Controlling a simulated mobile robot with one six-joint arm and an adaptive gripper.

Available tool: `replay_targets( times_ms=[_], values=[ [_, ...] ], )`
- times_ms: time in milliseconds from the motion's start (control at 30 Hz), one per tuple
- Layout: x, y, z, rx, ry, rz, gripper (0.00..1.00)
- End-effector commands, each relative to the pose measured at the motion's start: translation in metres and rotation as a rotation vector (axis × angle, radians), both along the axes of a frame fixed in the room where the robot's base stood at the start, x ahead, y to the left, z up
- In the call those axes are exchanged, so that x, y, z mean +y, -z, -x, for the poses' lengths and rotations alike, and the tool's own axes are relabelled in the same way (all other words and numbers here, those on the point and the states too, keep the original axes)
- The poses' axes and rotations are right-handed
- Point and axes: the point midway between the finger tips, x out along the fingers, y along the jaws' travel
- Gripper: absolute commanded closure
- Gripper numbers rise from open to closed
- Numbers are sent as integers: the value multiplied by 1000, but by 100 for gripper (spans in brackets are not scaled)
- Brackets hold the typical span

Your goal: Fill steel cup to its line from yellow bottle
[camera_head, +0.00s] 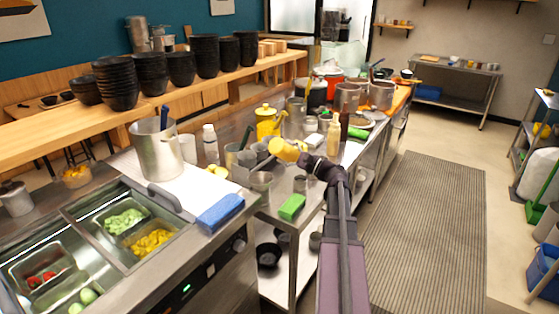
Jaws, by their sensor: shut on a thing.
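The yellow bottle (284,149) is tipped well over on its side, its narrow end toward the lower left. My gripper (306,160) is shut on it from the right and holds it above the steel table. A small steel cup (262,183) stands just below and left of the bottle. The line in the cup, its fill level and any stream from the bottle are too small to tell. Another small metal cup (300,184) stands to the right, below my gripper.
A green sponge (292,207) lies at the table's front edge. A blue block (220,212) lies on the left counter. A pale yellow squeeze bottle (333,138) stands behind my arm.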

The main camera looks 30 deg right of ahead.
Motion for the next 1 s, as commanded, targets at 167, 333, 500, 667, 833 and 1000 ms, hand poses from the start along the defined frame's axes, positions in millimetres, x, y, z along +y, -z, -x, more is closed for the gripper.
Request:
replay_targets(
  times_ms=[167, 333, 500, 667, 833, 1000],
  values=[
    [-17, 1, -4, 38, 1, -157, 33],
    [-30, -1, -7, 71, 1, -294, 33],
    [-39, -2, -9, 95, 0, -389, 33],
    [-43, -3, -10, 105, 1, -432, 33],
    [-44, -3, -10, 107, 1, -440, 33],
    [-43, -3, -10, 107, 0, -439, 33]
  ],
)
